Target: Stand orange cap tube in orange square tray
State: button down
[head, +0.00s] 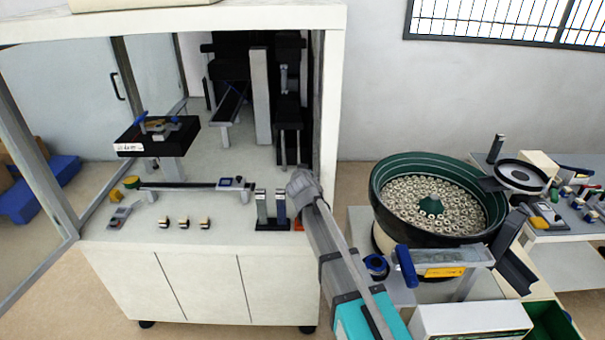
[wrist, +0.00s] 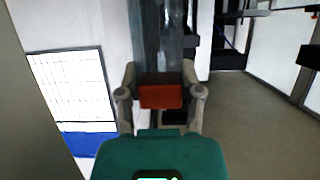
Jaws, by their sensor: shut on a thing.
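My gripper (head: 301,184) is over the front right of the white enclosure's deck in the head view. In the wrist view my gripper (wrist: 160,80) has its fingers closed on either side of an orange block with a darker top, which looks like the orange cap tube (wrist: 160,97). A small orange patch, probably the orange square tray (head: 298,224), shows just below my gripper. My arm hides most of it.
A black-based holder (head: 272,226) with upright pieces stands just left of my gripper. Several small parts (head: 184,223) lie farther left on the deck. The enclosure's right post (head: 328,110) is close by. A green bowl feeder (head: 440,158) stands to the right.

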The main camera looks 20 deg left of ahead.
jog(key=shift+f, duration=0.1)
jog(key=shift+f+b, duration=3.3)
jog(key=shift+b, duration=0.1)
jog(key=shift+f+b, duration=1.45)
jog(key=shift+b, duration=0.05)
dwell(3.0)
